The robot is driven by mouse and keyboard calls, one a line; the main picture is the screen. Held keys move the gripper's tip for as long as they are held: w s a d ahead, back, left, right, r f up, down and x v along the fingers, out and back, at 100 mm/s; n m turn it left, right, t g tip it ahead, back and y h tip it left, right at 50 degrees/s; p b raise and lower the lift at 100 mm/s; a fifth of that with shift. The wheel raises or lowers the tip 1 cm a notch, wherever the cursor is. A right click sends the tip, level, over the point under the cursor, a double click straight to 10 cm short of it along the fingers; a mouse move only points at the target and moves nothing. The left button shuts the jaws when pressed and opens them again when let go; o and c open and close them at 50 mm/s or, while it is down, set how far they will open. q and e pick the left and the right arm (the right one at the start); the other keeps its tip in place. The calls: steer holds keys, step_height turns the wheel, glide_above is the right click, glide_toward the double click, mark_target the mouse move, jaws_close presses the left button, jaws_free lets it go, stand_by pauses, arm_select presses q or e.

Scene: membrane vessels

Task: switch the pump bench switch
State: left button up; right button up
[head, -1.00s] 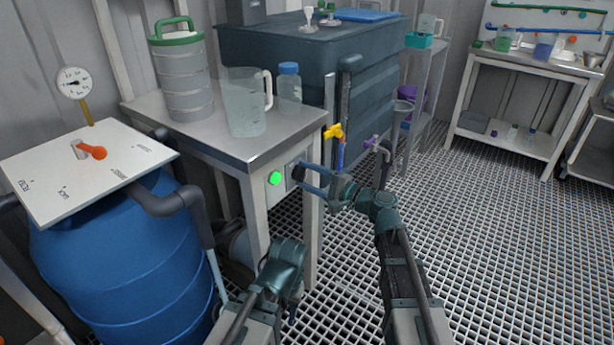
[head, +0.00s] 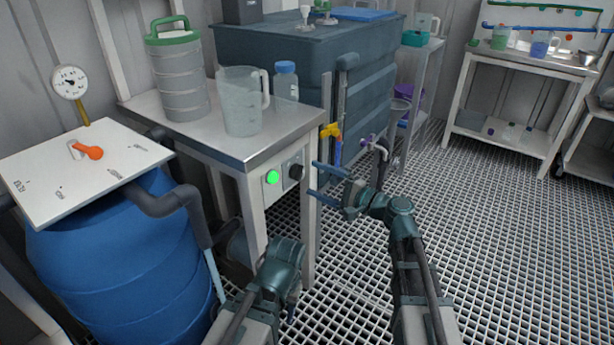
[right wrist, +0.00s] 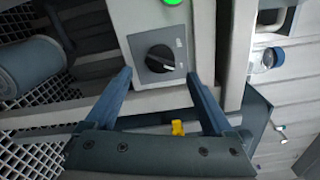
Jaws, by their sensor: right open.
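The pump bench switch (head: 293,171) is a black rotary knob on a grey plate on the bench's front panel, beside a lit green lamp (head: 272,177). In the right wrist view the knob (right wrist: 160,59) lies ahead, between the two fingers, with the lamp (right wrist: 172,2) at the top edge. My right gripper (head: 316,179) is open and empty, its blue fingers pointing at the panel and apart from the knob. It also shows in the right wrist view (right wrist: 160,85). My left arm comes in at the bottom; its fingers cannot be made out.
The bench (head: 225,145) carries a clear jug (head: 241,105), a capped bottle (head: 286,88) and a grey stacked vessel (head: 180,78). A blue barrel (head: 120,250) stands at left. A dark tank with a yellow tap (head: 331,131) stands behind. The grating floor at right is clear.

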steer(key=v, duration=0.9)
steer(key=shift+s, duration=0.1)
steer(key=s+a+f+n+g+h+p, duration=0.3)
steer(key=s+a+f+n+g+h, duration=0.2)
steer(key=s+a+f+n+g, duration=0.45)
steer(key=s+d+f+n+g+h+p, duration=0.1)
steer(key=s+d+f+n+h+p, duration=0.35)
steer(key=s+h, duration=0.6)
step_height(320, 180, up, 36)
steer(key=p, duration=3.6)
steer(key=shift+w, duration=0.5)
steer(key=shift+a, duration=0.1)
